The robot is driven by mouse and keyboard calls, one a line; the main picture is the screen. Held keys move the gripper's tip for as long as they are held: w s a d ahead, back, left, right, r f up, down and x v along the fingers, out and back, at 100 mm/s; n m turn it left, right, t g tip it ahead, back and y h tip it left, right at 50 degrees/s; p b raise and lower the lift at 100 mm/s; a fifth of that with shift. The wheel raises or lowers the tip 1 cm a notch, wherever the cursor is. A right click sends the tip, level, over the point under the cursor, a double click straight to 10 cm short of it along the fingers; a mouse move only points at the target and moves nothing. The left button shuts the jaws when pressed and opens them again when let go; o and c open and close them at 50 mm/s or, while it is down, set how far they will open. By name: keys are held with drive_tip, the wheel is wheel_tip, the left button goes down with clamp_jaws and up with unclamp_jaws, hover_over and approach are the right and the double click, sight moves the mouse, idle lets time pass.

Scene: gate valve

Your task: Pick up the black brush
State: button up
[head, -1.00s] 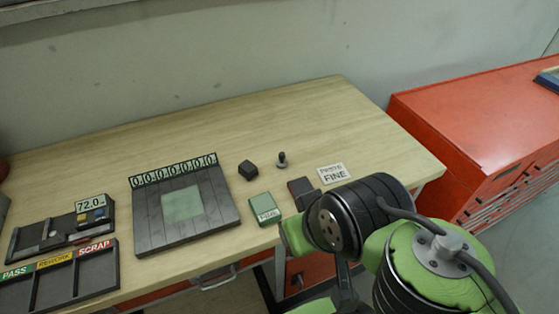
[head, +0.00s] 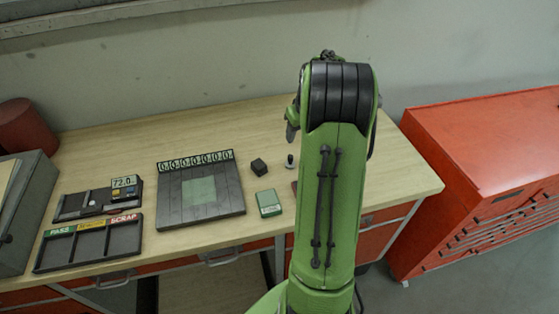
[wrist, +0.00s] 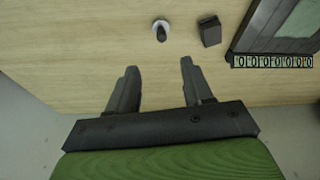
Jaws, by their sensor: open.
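I cannot tell for sure which thing is the black brush. A small dark block (head: 258,167) lies on the table right of the slatted mat, and it also shows in the wrist view (wrist: 209,31). Beside it stands a small knobbed piece (head: 290,162) with a dark top and pale base, seen in the wrist view (wrist: 160,31). A dark reddish block (head: 295,187) is mostly hidden behind my arm. My gripper (wrist: 159,66) is open and empty, its fingertips apart from the knobbed piece. In the head view it is mostly hidden.
A grey slatted mat (head: 226,202) with a number strip (head: 195,161) lies left of the small pieces. A green box (head: 269,203) lies near the front edge. A sorting tray (head: 88,263) is at far left. A red cabinet (head: 480,170) stands right. The table's back is clear.

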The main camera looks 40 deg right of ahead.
hover_over(291, 156)
drive_tip(key=s, duration=0.2)
drive_tip(key=f, duration=0.8)
drive_tip(key=shift+w+a, duration=0.15)
drive_tip(key=shift+w, duration=0.05)
drive_tip(key=x, duration=0.6)
drive_tip(key=shift+w+a+p, duration=0.1)
drive_tip(key=shift+p, duration=0.2)
drive_tip(key=shift+r, duration=0.1)
drive_tip(key=shift+c, duration=0.8)
clamp_jaws()
